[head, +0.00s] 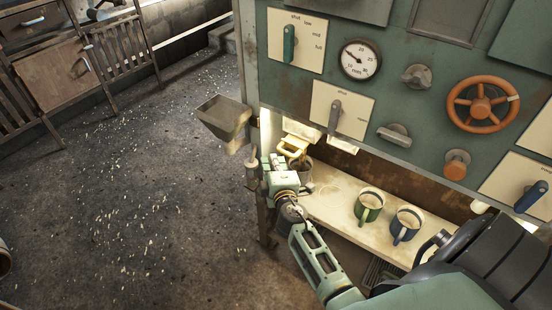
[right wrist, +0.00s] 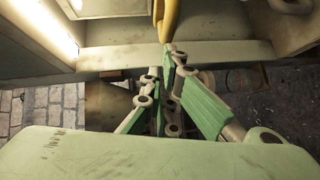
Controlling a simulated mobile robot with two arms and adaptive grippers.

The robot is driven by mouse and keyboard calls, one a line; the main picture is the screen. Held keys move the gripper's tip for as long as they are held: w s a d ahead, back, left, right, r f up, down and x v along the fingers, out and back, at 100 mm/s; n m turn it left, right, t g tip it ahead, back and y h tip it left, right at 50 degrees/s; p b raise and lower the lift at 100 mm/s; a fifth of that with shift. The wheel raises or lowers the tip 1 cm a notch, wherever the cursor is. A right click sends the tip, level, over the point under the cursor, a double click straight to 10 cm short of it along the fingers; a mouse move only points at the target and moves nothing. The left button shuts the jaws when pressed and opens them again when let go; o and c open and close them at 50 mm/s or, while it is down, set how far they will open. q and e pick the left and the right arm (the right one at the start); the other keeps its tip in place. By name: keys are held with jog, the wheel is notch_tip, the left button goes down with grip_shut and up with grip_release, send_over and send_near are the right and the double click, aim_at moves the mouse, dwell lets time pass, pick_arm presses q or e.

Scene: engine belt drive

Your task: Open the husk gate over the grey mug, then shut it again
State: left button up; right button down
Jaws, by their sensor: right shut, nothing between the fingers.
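A yellow handle (head: 292,145), which looks like that of the husk gate, sticks out under the left end of the green panel. It also shows at the top of the right wrist view (right wrist: 168,18). A mug that appears grey (head: 304,169) stands below it on the pale shelf, partly hidden by my gripper and with something brown at its mouth. My right gripper (head: 274,163) is shut and empty, just left of the mug. In the right wrist view its fingertips (right wrist: 170,52) are close below the yellow handle; I cannot tell whether they touch it.
A green mug (head: 369,204) and a blue mug (head: 406,224) stand farther right on the shelf (head: 331,204). The panel above carries levers, a gauge (head: 360,60) and an orange wheel (head: 482,103). A metal hopper (head: 223,117) juts out at left. The floor at left is mostly clear.

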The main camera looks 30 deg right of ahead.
pick_arm(q)
jog(key=shift+w+f, duration=0.1)
jog(key=shift+w, duration=0.55)
pick_arm(e)
jog(key=d, duration=0.2)
jog(key=w+d, duration=0.1)
jog(key=shift+w+d, duration=0.2)
jog(key=shift+d, duration=0.15)
pick_arm(q)
jog(key=shift+s, duration=0.15)
jog(key=shift+s, duration=0.1)
pick_arm(e)
jog(key=shift+a, duration=0.1)
